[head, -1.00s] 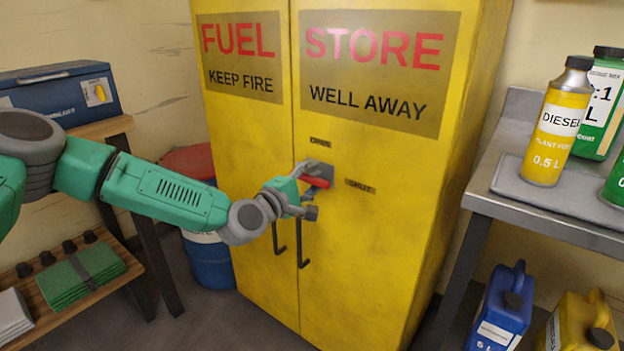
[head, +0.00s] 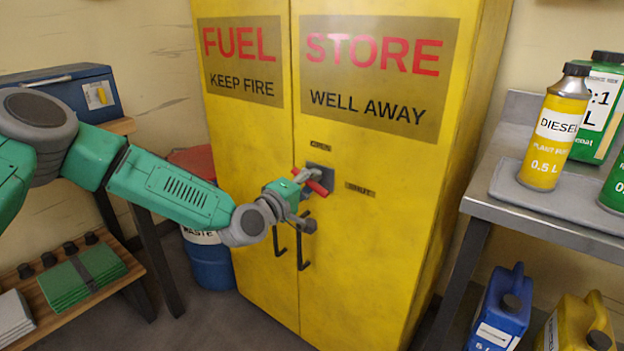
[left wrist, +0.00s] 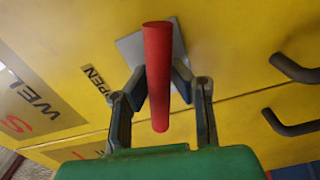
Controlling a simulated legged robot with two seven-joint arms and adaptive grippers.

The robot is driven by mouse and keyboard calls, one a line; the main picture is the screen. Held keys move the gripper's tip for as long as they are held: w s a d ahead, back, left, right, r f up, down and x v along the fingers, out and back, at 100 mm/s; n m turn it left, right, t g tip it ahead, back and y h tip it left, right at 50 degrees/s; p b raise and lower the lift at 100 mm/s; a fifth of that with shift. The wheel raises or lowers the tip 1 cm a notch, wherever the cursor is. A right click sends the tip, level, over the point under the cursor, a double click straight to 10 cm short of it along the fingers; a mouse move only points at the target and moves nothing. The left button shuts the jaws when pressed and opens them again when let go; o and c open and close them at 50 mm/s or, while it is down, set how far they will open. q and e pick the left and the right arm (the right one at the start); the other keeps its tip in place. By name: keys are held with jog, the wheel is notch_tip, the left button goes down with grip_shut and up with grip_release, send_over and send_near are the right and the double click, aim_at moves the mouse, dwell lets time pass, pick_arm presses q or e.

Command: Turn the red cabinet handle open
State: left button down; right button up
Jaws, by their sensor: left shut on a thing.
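The red handle (head: 318,188) sits on a grey plate (head: 322,172) on the right door of the yellow cabinet (head: 360,250). It slants from upper left down to lower right. An OPEN label (head: 320,147) is above the plate and a second label (head: 360,188), too blurred to read surely, is to its right. My left gripper (head: 306,181) is shut on the handle. In the left wrist view the red bar (left wrist: 158,70) passes between both fingers, with the OPEN label (left wrist: 97,83) to its left. My right gripper is not in view.
Two dark door pulls (head: 301,245) hang below the handle near the door seam. A steel bench (head: 545,220) with fuel containers stands at right, jugs (head: 500,305) below it. A blue drum (head: 208,262) and a wooden shelf (head: 95,305) are at left.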

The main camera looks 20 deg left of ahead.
pick_arm(q)
jog(key=m, duration=0.2)
jog(key=m+p, duration=0.1)
jog(key=shift+s+d+f+m, duration=0.1)
jog(key=shift+f+m, duration=0.05)
jog(key=shift+m, duration=0.25)
jog(key=m+p, duration=0.1)
jog(key=m, duration=0.2)
jog(key=shift+m, duration=0.3)
jog(key=m+p, duration=0.1)
jog(key=m, duration=0.1)
jog(key=shift+m, duration=0.3)
jog(key=shift+s+f+m+p, duration=0.15)
jog(key=shift+m+p, duration=0.35)
jog(key=shift+m, duration=1.4)
jog(key=shift+f, duration=0.1)
jog(key=c, duration=1.4)
grip_release()
jog(key=shift+w, duration=0.2)
jog(key=shift+r, duration=0.25)
